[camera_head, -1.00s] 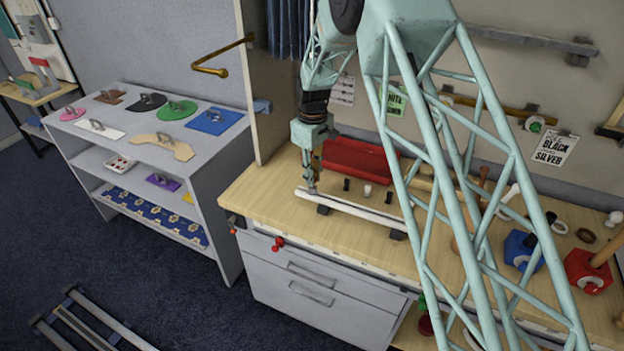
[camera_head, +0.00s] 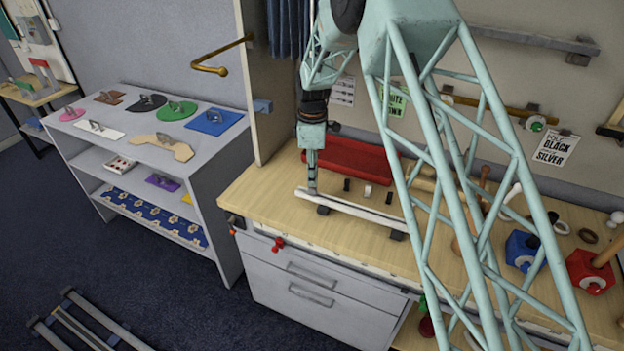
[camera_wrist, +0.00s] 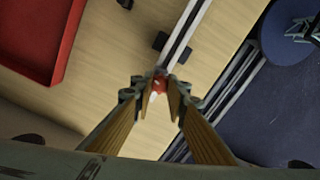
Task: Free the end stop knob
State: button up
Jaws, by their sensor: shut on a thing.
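A small red knob (camera_wrist: 159,85) shows between my fingertips in the wrist view, at the end of a pale rail (camera_wrist: 185,35). The rail (camera_head: 360,210) lies along the front of the wooden bench on dark supports. My gripper (camera_head: 312,190) points down at the rail's left end in the head view. In the wrist view my gripper (camera_wrist: 160,88) is shut on the red knob, one finger on each side. The fingers hide part of the knob, and it cannot be made out in the head view.
A red tray (camera_head: 350,156) lies behind the rail, with small black and white pegs (camera_head: 367,190) between. A blue block (camera_head: 523,250) and a red block (camera_head: 590,270) stand to the right. A grey shelf unit (camera_head: 215,165) stands left of the bench.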

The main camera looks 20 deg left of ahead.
jog(key=shift+n+b, duration=0.3)
jog(key=shift+n, duration=2.7)
jog(key=o, duration=1.6)
jog(key=shift+r, duration=0.15)
jog(key=shift+r+p, duration=1.45)
jog(key=shift+r, duration=2.4)
jog(key=shift+r, duration=0.1)
